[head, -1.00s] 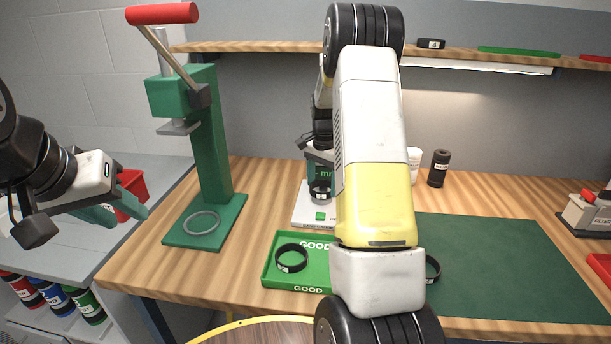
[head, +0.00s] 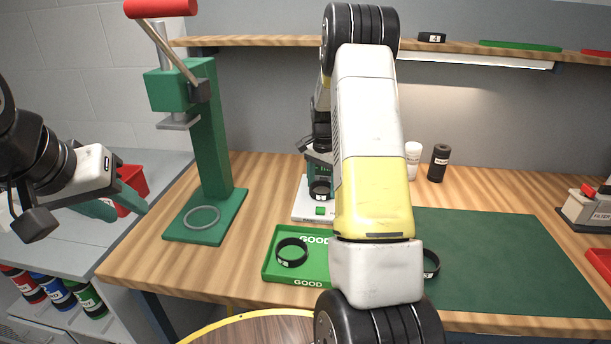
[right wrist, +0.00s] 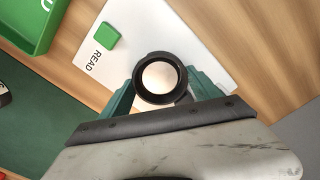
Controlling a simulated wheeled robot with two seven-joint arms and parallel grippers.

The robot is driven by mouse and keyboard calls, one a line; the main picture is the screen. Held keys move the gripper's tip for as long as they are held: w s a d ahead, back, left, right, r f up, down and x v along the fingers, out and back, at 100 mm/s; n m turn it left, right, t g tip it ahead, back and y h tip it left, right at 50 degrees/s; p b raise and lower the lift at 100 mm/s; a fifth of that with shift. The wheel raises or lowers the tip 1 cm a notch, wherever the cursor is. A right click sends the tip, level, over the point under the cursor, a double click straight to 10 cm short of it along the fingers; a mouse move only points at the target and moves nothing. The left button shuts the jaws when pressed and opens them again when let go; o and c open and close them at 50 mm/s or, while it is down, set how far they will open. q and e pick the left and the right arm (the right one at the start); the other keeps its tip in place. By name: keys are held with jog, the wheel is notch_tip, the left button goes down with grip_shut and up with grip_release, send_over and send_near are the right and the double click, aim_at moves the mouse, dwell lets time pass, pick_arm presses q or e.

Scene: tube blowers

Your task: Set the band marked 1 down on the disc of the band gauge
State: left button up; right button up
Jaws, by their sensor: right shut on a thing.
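The black band (right wrist: 160,57) is between the green fingers of my right gripper (right wrist: 160,88), which is shut on it. In the head view the band (head: 320,190) has a pale mark too small to read. The band gauge is a white plate (head: 304,213) with a green button; its READ label shows in the right wrist view (right wrist: 84,71). The band is above the plate; a pale round surface shows through it. I cannot tell whether the band touches the disc. My left gripper (head: 115,205) is open and empty at the left, far from the gauge.
A green tray (head: 268,272) marked GOOD holds another black band (head: 291,243). A further band (head: 432,253) lies on the green mat (head: 500,265), partly behind my right arm. A green press (head: 212,150) stands left. Two bottles (head: 438,163) stand behind the mat.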

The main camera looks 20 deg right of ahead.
jog(key=shift+f, duration=0.1)
jog(key=o, duration=1.4)
jog(key=shift+o, duration=0.2)
notch_tip(320, 180, up, 8)
